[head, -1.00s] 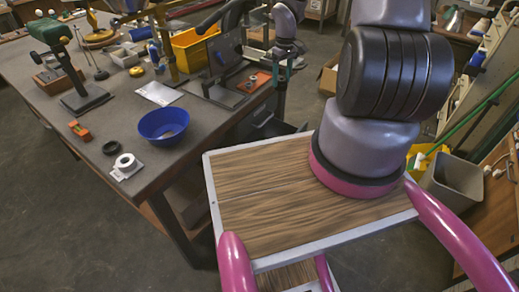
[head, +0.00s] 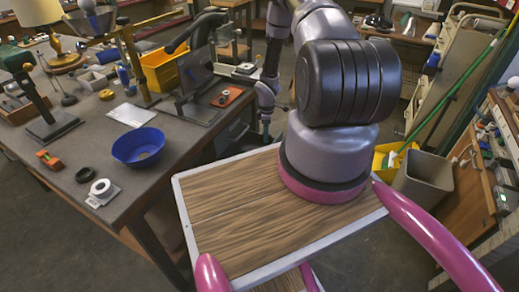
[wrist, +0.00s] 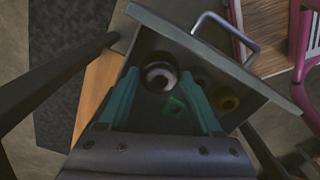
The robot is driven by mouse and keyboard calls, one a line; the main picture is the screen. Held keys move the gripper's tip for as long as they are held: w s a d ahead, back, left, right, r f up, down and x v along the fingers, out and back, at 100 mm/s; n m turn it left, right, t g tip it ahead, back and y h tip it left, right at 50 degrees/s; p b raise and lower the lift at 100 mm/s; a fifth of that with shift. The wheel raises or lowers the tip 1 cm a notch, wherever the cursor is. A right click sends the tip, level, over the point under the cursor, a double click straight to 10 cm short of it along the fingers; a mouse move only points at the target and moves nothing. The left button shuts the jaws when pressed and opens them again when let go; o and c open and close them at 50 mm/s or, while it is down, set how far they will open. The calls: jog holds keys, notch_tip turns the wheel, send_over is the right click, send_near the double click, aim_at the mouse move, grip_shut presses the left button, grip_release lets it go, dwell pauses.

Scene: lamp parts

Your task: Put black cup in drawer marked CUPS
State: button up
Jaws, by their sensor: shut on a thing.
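In the wrist view, my gripper (wrist: 159,74) has its two teal fingers on either side of a dark round cup (wrist: 160,76) with a pale centre. The fingers are shut on this cup. Behind it is an open grey drawer (wrist: 262,85) with a metal pull handle (wrist: 226,38) on its front. The cup is over or inside the drawer; I cannot tell how deep. No CUPS label is readable. In the head view, the cup and drawer cannot be made out past my arm and the bench.
The drawer holds a green piece (wrist: 175,105) and a brass ring (wrist: 228,101). In the head view, the grey bench (head: 100,130) bears a blue bowl (head: 138,147), a yellow bin (head: 165,68) and lamp parts. A grey waste bin (head: 423,180) stands at the right.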

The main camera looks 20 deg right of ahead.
jog(key=shift+f, duration=3.15)
jog(key=o, duration=1.1)
jog(key=shift+f, duration=0.1)
notch_tip(320, 180, up, 12)
jog(key=shift+r, duration=0.2)
